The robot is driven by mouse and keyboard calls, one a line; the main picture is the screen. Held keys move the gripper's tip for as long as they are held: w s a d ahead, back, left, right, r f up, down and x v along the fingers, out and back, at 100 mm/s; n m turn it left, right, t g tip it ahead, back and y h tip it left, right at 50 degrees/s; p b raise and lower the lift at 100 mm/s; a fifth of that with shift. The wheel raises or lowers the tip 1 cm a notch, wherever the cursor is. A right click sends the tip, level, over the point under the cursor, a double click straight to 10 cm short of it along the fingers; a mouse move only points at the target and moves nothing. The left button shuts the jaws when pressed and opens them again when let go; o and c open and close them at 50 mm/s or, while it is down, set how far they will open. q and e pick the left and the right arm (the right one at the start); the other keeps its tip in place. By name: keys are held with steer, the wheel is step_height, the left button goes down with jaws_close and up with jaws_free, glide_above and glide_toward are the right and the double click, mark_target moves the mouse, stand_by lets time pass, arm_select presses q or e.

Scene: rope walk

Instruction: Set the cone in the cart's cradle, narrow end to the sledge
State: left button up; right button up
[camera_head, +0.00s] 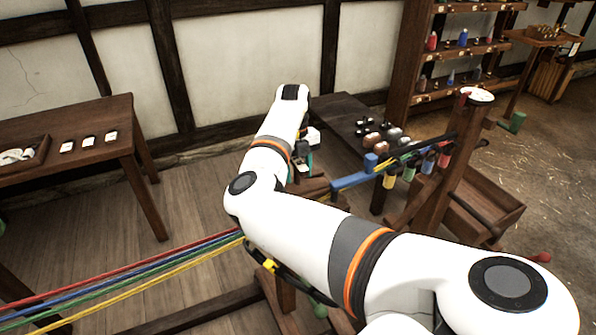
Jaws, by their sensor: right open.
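My right gripper (301,168) is open, pointing down beyond my right forearm, with its teal fingertips partly visible. Wooden parts show close beside and below it, mostly hidden by my arm. I cannot tell whether they are the cart or its cradle. Brown rounded pieces (373,139) lie on a dark table behind, to the gripper's right; I cannot tell whether one is the cone. Red, blue, green and yellow strands (130,268) run in from the left and pass behind my arm. I cannot pick out the sledge for certain. My left gripper is not in view.
The dark table (335,105) stands against the wall. A wooden post (455,185) at right has coloured blocks (409,173) and strands beside it. A side table (75,120) with a tray (22,154) is at left. Shelves (465,50) stand at back right.

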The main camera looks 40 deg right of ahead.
steer(key=r, duration=0.3)
steer(key=w+r+b, duration=0.1)
steer(key=r, duration=0.3)
steer(key=r+b, duration=0.1)
steer(key=r, duration=0.2)
steer(key=shift+w+d+r, duration=0.25)
steer(key=shift+r, duration=0.6)
steer(key=shift+f, duration=0.1)
